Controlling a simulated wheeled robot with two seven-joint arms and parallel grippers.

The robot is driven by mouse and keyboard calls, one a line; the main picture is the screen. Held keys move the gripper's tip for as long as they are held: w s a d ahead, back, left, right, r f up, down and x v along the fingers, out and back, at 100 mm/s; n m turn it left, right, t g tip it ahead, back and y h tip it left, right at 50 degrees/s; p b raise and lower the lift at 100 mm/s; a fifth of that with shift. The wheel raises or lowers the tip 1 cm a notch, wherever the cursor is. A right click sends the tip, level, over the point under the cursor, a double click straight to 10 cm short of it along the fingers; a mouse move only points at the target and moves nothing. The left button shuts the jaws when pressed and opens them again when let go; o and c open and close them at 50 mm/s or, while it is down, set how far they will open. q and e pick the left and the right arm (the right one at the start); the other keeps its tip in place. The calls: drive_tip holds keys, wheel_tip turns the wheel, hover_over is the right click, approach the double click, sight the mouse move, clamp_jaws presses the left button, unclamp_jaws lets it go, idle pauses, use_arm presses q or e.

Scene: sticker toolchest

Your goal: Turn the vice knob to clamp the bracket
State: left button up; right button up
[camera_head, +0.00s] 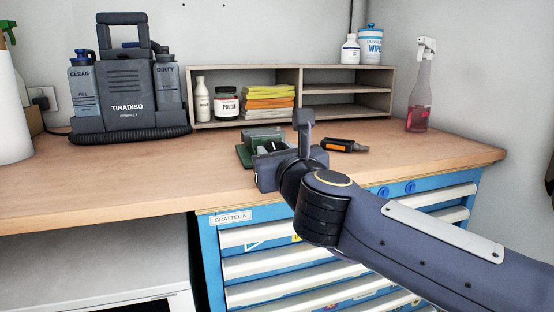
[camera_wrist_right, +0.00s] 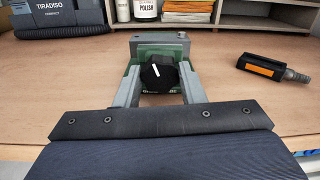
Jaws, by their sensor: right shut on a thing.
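The vice (camera_head: 243,156) is green with a grey upper part and sits on the wooden worktop near its front edge. In the wrist view the vice (camera_wrist_right: 146,51) is straight ahead. Its black knob (camera_wrist_right: 160,78) faces me, with a white mark that leans slightly left of upright. My right gripper (camera_wrist_right: 159,84) is shut on the knob, one finger on each side. In the head view the right gripper (camera_head: 270,157) reaches the front of the vice and partly hides it. I cannot clearly tell the bracket apart from the vice's grey parts. My left gripper is not in view.
A black and orange tool (camera_head: 345,146) lies right of the vice. Behind stands a wooden shelf (camera_head: 297,90) with bottles and cloths. A grey cleaning machine (camera_head: 125,95) is at left, a spray bottle (camera_head: 420,100) at right. Blue drawers (camera_head: 212,245) are below. The worktop left of the vice is clear.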

drive_tip(key=shift+m, duration=0.5)
drive_tip(key=o, duration=1)
drive_tip(key=v, duration=0.7)
drive_tip(key=shift+s, duration=0.4)
drive_tip(key=shift+d, duration=0.1)
